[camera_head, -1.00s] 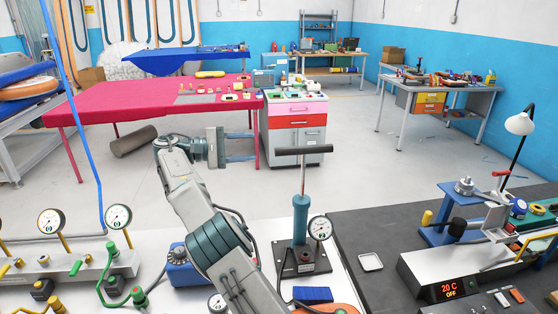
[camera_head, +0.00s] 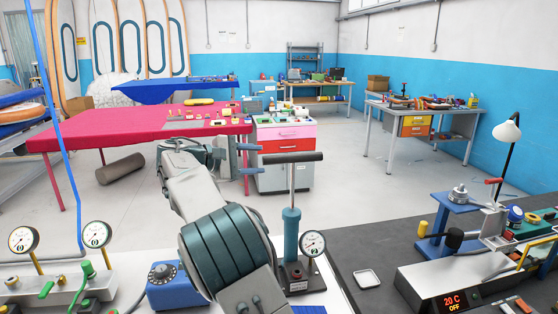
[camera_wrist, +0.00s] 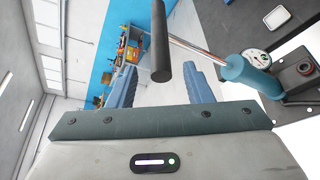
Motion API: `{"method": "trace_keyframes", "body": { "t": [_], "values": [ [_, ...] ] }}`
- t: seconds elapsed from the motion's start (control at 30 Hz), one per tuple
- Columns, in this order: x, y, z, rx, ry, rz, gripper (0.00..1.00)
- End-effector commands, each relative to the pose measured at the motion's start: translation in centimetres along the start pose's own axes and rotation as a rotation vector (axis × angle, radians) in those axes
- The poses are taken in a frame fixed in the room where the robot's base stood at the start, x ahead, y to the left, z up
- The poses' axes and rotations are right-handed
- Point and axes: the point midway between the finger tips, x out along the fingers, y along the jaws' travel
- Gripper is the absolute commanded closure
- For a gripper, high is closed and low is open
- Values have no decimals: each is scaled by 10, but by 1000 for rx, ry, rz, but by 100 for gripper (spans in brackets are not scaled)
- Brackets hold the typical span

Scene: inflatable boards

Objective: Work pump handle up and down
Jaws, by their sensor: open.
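The pump stands upright on the white bench, with a black T-handle (camera_head: 292,157), a bare metal rod, a teal cylinder (camera_head: 290,235) and a dark base. The handle is raised, with a long stretch of rod showing. My gripper (camera_head: 251,158) is open and empty at the handle's left end. In the wrist view, the handle (camera_wrist: 160,45) points into the gap between my two blue fingers (camera_wrist: 160,80), with space on both sides. I cannot tell how deep it reaches between them. The teal cylinder (camera_wrist: 247,72) is to the right there.
A pressure gauge (camera_head: 312,244) is beside the pump cylinder. A blue box with a dial (camera_head: 163,273) and a gauge manifold stand to the left. A dark mat (camera_head: 390,240) with a small white tray (camera_head: 367,279) and a heated press lies to the right. Air around the handle is clear.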

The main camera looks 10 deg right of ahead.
Motion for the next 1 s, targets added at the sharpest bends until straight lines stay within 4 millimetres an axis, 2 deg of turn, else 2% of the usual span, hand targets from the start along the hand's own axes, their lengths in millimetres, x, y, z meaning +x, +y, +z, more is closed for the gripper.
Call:
{"method": "trace_keyframes", "body": {
  "t": [0.1,0.33,0.5,0.77,0.8,0.9,0.97,1.0],
  "values": [
    [27,1,1,0,-2,-2,54],
    [61,1,0,0,0,-1,54],
    [72,0,0,1,2,0,54],
    [73,0,-1,1,2,1,54],
    [73,0,-1,0,2,1,57],
    [73,0,0,0,2,0,85],
    [73,0,0,0,2,1,100],
    [73,0,0,1,2,1,100]
  ]
}}
